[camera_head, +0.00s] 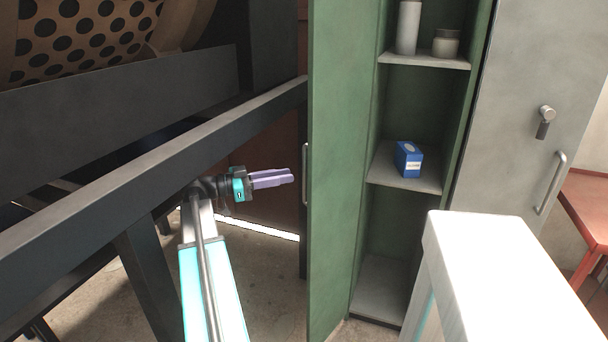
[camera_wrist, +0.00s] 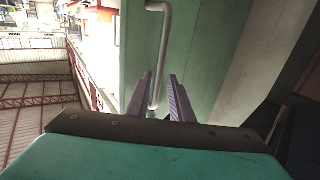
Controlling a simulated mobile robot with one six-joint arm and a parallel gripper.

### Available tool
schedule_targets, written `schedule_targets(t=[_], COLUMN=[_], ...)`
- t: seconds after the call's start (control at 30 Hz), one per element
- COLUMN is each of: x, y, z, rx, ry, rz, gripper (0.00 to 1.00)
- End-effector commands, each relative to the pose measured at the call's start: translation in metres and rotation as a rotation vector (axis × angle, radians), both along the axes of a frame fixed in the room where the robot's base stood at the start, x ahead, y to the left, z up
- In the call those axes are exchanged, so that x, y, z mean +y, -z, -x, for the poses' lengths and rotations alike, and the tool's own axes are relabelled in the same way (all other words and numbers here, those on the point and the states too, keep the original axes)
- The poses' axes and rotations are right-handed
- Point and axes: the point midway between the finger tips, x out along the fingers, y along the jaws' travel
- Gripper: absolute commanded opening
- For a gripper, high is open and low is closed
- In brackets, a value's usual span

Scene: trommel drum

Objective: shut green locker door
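The green locker door (camera_head: 335,170) stands open at the left of the green locker (camera_head: 417,105), seen from its inner side. Its metal handle (camera_head: 305,174) shows at the door's left edge in the head view. In the wrist view the handle (camera_wrist: 158,40) is a pale bent bar on the green surface. My gripper (camera_head: 292,176) is just left of the handle, fingers pointing at it. In the wrist view my gripper (camera_wrist: 160,75) has its two purple fingers apart, with the bar's lower end lined up between them. I cannot tell whether they touch it.
The locker shelves hold a blue box (camera_head: 408,159), a white cylinder (camera_head: 408,27) and a jar (camera_head: 446,42). A closed grey locker (camera_head: 530,90) stands to the right. A dark steel beam (camera_head: 150,165) of the drum frame runs behind my arm. A red table (camera_head: 588,205) is far right.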

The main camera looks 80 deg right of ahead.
Motion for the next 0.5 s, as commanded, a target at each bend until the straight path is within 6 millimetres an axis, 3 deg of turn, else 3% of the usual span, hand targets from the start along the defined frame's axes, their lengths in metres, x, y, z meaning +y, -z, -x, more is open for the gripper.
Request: schedule_targets(t=[0.27,0.5], x=[-0.006,-0.018], y=[0.000,-0.001], z=[0.011,0.036], rx=[0.000,0.000], ry=[0.000,0.001], rz=[-0.001,-0.001], gripper=[0.20,0.20])
